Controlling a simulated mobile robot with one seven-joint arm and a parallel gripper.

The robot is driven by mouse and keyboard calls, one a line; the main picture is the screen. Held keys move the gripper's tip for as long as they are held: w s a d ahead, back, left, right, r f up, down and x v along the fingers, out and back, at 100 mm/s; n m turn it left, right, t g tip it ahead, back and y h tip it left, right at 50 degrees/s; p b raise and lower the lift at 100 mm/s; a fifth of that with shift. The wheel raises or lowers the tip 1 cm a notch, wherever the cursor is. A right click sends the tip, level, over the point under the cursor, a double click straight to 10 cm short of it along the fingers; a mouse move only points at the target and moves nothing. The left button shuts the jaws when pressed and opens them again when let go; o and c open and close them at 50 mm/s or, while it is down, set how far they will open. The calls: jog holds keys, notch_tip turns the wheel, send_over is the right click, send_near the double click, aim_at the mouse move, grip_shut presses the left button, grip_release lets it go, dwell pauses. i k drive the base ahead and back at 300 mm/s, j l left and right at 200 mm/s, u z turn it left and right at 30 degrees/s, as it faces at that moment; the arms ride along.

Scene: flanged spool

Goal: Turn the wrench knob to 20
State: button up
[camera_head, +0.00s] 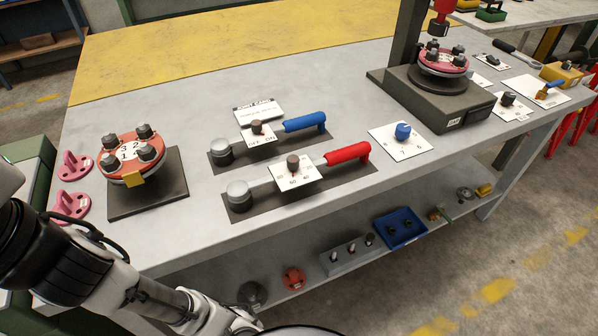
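A wrench with a red handle (347,153) lies on a dark mat on the workbench, its round grey head at the left. A white dial plate (306,178) sits at its middle, with a dark brown knob (293,162) standing on it. Numbers are printed around the knob; 60 and 40 seem readable, the others are too small. Which number the knob points at cannot be told. Behind it lies a wrench with a blue handle (305,122), with a small knob (257,127) on an OFF/ON plate. My arm crosses the lower left, and my gripper is not in view.
A red flanged disc (131,158) with bolts stands on a dark plate at the left, beside pink brackets (72,205). A blue knob (403,131) on a numbered card is right of the wrenches. A dark press stand (437,108) is behind. The bench's front strip is clear.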

aim_at(293, 162)
jog(key=l+u, duration=0.2)
jog(key=l, duration=0.7)
jog(key=i+l+u, duration=0.1)
jog(key=i+l, duration=0.25)
